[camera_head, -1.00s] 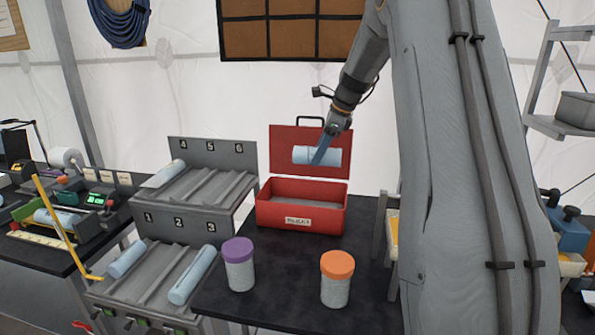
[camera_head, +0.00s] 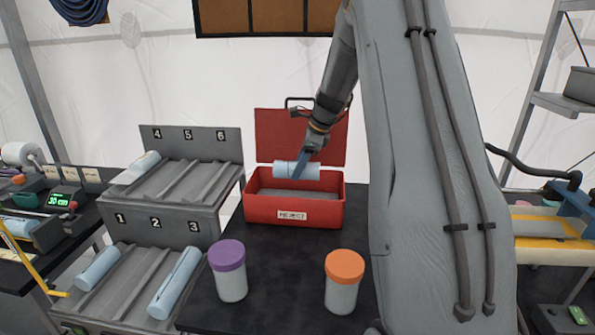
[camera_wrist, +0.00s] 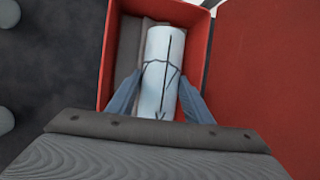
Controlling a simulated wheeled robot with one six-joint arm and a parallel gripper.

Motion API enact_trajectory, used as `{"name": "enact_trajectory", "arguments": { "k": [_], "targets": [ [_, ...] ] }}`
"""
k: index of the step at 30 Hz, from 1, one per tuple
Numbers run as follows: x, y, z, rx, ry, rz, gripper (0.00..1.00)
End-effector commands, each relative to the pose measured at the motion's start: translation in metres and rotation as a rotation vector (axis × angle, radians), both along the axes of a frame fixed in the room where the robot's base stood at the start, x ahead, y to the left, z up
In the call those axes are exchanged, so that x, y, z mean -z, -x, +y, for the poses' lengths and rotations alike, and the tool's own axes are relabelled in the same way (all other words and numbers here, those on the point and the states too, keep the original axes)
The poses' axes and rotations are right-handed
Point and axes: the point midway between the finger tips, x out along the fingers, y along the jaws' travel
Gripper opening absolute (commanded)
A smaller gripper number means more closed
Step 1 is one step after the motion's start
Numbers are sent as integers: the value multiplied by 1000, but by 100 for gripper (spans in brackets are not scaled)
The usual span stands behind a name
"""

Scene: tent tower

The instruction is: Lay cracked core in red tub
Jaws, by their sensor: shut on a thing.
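A pale blue-white core (camera_head: 296,170) is held level in my gripper (camera_head: 300,172), just above the red tub (camera_head: 294,211). The tub is labelled REJECT, and its lid stands open behind it. In the wrist view the core (camera_wrist: 163,60) shows dark branching crack lines. My gripper (camera_wrist: 160,95) is shut on it, one blue finger on each side. The tub's red rim (camera_wrist: 103,62) surrounds the core in that view, and the grey floor of the tub shows to its left.
A purple-lidded jar (camera_head: 230,272) and an orange-lidded jar (camera_head: 342,282) stand on the black table (camera_head: 285,285) in front of the tub. A grey numbered rack (camera_head: 185,217) with several other cores stands left.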

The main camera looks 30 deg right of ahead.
Motion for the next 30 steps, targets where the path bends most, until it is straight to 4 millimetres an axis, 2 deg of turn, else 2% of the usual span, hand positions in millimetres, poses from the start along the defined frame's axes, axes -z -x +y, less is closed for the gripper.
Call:
{"name": "enact_trajectory", "arguments": {
  "k": [3, 20, 30],
  "targets": [
    [7, 0, 0, 0, 1, -2, 12],
    [5, -2, 3, 0, -2, -6, 12],
    [28, -2, 2, 0, -2, -5, 12]
  ]
}}
